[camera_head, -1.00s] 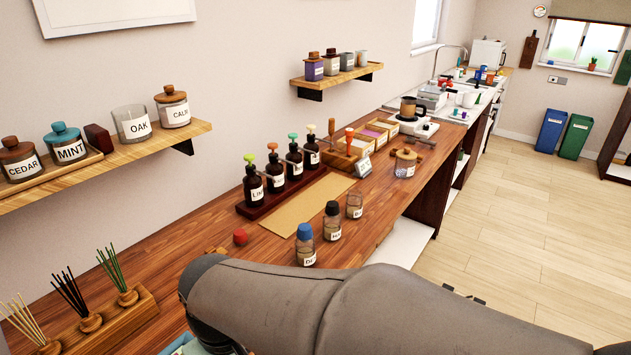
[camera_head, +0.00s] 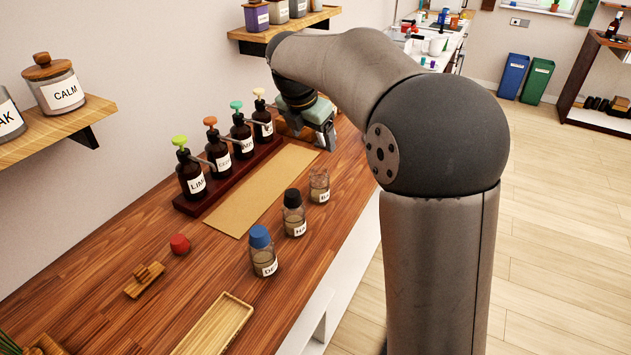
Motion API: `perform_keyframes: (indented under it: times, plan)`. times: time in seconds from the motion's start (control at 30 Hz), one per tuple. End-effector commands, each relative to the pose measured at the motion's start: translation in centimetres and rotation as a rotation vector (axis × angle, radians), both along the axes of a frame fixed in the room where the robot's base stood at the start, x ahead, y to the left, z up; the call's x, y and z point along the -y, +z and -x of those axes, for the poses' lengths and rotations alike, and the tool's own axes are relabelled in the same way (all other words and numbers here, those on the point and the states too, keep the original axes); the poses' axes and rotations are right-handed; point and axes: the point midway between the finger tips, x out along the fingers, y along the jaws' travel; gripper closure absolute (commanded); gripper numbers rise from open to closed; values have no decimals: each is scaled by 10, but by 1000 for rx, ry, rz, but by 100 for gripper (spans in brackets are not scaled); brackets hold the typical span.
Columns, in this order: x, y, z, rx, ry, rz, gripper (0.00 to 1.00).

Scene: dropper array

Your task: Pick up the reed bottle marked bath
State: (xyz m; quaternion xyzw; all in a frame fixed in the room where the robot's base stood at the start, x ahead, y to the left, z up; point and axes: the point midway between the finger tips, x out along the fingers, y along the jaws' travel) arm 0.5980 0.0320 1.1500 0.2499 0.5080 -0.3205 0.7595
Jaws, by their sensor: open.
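A small clear glass bottle (camera_head: 319,185) with no cap stands upright at the far end of a row of three bottles. Its label shows "Ba", the rest too small to read. Nearer in the row are a black-capped bottle (camera_head: 294,213) with a label starting "Ha" and a blue-capped bottle (camera_head: 263,252) with a label starting "De". My gripper (camera_head: 328,143) is beyond the "Ba" bottle, beside the far end of the pump bottles. It is partly hidden by its own body, and its fingertips are hard to make out. It appears apart from the "Ba" bottle.
Several dark pump bottles (camera_head: 190,175) stand on a dark red rack (camera_head: 198,205) along the wall. A tan mat (camera_head: 262,190) lies between the rack and the row. A red cap (camera_head: 180,244), a small wooden holder (camera_head: 145,280) and a wooden tray (camera_head: 215,325) lie nearer on the counter.

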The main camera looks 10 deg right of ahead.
Motion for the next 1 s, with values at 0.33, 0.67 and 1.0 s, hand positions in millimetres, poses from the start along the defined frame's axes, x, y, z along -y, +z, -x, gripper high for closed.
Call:
perform_keyframes:
  times: [0.33, 0.67, 1.0]
  plan:
    - [5, -31, -31, -26, 154, 59, 21]
    - [21, -94, -51, -24, 152, 58, 21]
    - [25, -122, -59, -23, 152, 58, 21]
